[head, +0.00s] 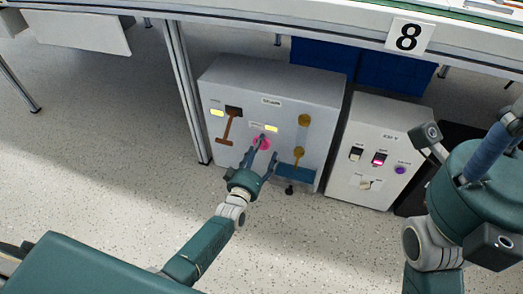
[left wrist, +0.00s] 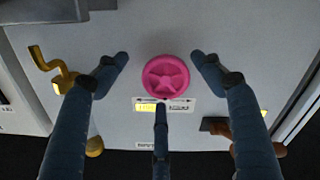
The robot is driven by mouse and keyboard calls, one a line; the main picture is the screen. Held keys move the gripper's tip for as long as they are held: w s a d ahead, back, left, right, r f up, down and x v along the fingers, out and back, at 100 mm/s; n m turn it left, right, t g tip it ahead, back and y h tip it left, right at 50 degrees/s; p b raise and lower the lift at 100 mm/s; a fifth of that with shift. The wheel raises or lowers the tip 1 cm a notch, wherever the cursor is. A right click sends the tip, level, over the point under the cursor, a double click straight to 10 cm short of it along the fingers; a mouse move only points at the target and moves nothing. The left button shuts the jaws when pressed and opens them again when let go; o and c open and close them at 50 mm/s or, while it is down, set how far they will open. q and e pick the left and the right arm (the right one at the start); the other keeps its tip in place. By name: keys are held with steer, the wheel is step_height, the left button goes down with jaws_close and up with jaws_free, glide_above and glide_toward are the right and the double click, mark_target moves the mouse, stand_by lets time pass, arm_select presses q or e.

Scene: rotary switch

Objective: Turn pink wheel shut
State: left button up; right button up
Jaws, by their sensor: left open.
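The pink wheel (head: 262,142) is a small round handwheel on the front of a grey cabinet (head: 318,92). It shows whole in the left wrist view (left wrist: 166,78), with spokes and a raised rim, above a label plate with a yellow patch. My left gripper (head: 261,157) is open in front of the wheel. In the left wrist view its fingers (left wrist: 160,68) stand apart on both sides of the wheel, with a third finger below it; none is visibly closed on the rim. My right gripper (head: 490,150) is partly in view at the right edge, its fingers unclear.
A brown lever (head: 226,128) is left of the wheel, and yellow handles (head: 299,152) are on its right. A second box (head: 375,130) with switches and a purple button stands to the right. A table edge (head: 340,32) runs above. The floor in front is clear.

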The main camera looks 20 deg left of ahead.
arm_select(q)
steer(key=shift+s+a, duration=0.15)
steer(key=shift+s, duration=0.35)
steer(key=s, duration=1.1)
